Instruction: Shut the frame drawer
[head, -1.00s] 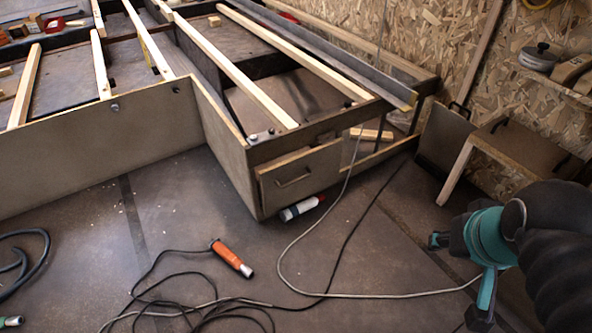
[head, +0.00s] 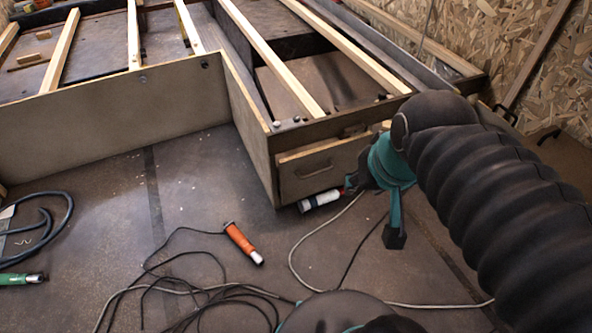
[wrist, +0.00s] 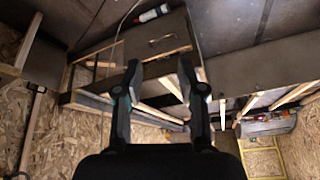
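The frame drawer (head: 335,166) is a plain wooden front with a pale top edge and a dark bar handle (head: 314,171). It sits at the near end of the bed frame and stands out slightly from it. In the wrist view the drawer front (wrist: 172,46) appears upside down beyond the fingers, its handle (wrist: 161,39) clear of them. My gripper (head: 374,210) is open and empty, right of the drawer and apart from the handle. Its arm hides the frame's right part in the head view. Both fingers (wrist: 160,80) show spread in the wrist view.
A white and red tube (head: 320,199) lies on the floor under the drawer. An orange-handled tool (head: 243,243) and tangled cables (head: 205,290) lie in front. Pale slats (head: 271,58) cross the frame. The floor left of the drawer is mostly clear.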

